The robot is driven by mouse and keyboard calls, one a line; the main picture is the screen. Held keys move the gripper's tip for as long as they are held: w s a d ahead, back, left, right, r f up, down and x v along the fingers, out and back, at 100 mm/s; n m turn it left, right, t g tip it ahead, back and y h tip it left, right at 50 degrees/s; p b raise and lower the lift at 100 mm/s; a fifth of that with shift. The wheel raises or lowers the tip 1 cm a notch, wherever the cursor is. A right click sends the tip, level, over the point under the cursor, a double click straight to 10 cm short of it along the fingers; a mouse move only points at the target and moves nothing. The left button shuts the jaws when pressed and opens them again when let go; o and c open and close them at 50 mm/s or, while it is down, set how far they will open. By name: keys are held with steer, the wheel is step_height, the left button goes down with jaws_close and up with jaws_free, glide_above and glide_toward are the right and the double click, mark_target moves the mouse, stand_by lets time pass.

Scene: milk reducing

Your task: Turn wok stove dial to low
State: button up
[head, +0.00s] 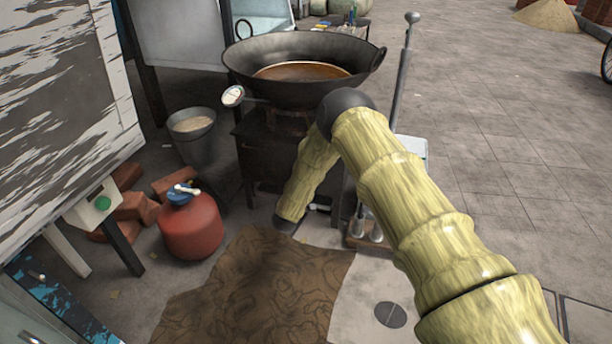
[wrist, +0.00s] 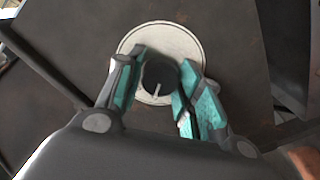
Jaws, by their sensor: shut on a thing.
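The stove dial (wrist: 157,88) is a dark round knob with a pale pointer line, set on a light round plate (wrist: 160,35) on the stove's dark front panel. In the wrist view the pointer runs toward the bottom of the picture. My gripper (wrist: 158,76) has its teal-padded fingers on either side of the knob, shut on it. In the head view my arm hides the dial and the gripper. The wok (head: 300,75), holding brown liquid, sits on the dark stove (head: 265,155).
A thermometer (head: 233,96) sticks out at the wok's left. A metal bucket (head: 194,133), a red gas cylinder (head: 190,225) and bricks (head: 130,207) stand left of the stove. A brown mat (head: 255,290) lies in front. Open paving (head: 510,140) extends to the right.

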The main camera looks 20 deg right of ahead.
steer(key=shift+f, duration=0.1)
steer(key=o, duration=1)
steer(key=shift+o, duration=0.2)
steer(key=v, duration=1.2)
steer(key=shift+s, duration=0.1)
